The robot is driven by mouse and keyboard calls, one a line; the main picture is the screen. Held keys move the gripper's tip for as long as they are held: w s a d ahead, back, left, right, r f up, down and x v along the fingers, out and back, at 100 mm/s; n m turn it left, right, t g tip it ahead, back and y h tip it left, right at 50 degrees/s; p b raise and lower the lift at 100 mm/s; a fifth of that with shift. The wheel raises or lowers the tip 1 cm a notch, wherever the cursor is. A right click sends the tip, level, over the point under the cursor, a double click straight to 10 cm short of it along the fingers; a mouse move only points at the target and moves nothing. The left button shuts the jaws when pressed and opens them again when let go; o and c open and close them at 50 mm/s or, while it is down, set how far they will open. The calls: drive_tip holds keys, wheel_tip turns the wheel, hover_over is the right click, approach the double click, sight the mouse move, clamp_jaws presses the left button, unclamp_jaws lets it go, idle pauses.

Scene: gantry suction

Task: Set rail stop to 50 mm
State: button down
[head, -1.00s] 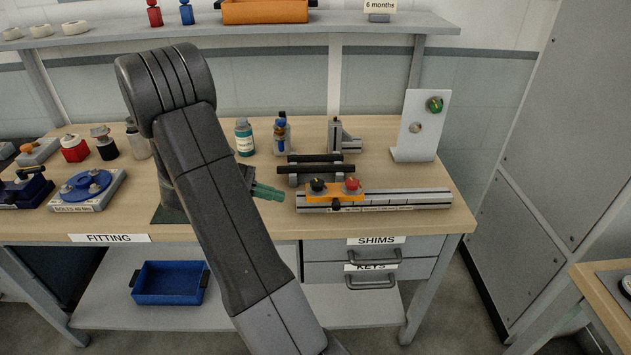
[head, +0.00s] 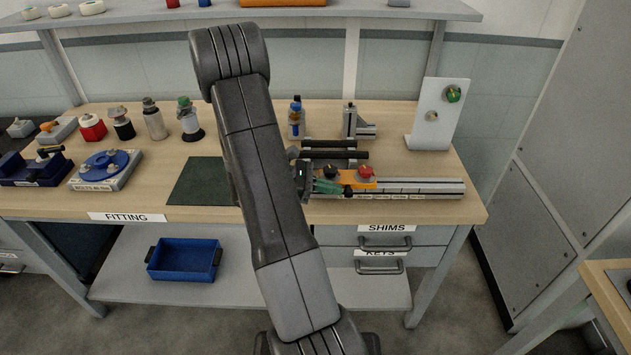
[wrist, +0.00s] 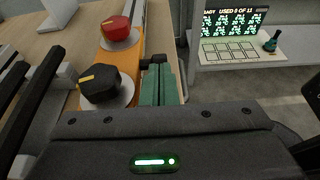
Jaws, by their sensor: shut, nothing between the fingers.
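An orange carriage (head: 359,184) sits near the left end of a grey rail (head: 430,188) on the bench. It carries a black knob (head: 331,171) and a red knob (head: 366,172). A small dark thumbscrew (head: 348,190) sticks out of its front side. My gripper (head: 330,187) is shut and empty, its green fingers in front of the carriage, with their tips at the thumbscrew. In the wrist view, the fingers (wrist: 160,84) lie beside the orange plate, close to the black knob (wrist: 100,84); contact with the thumbscrew (wrist: 152,60) cannot be told. The scale labels are too small to read.
Dark bars (head: 335,154) stand right behind the rail. A white upright panel (head: 436,118) with a green knob stands at the back right. Bottles and fixtures occupy the left and back. A dark green mat (head: 200,182) is bare. The rail right of the carriage is clear.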

sight(352, 188)
drive_tip(key=shift+d+f, duration=0.1)
drive_tip(key=shift+d, duration=0.2)
drive_tip(key=shift+d, duration=0.2)
drive_tip(key=d+b, duration=0.1)
drive_tip(key=d, duration=0.3)
drive_tip(key=shift+d, duration=0.3)
drive_tip(key=shift+a, duration=0.1)
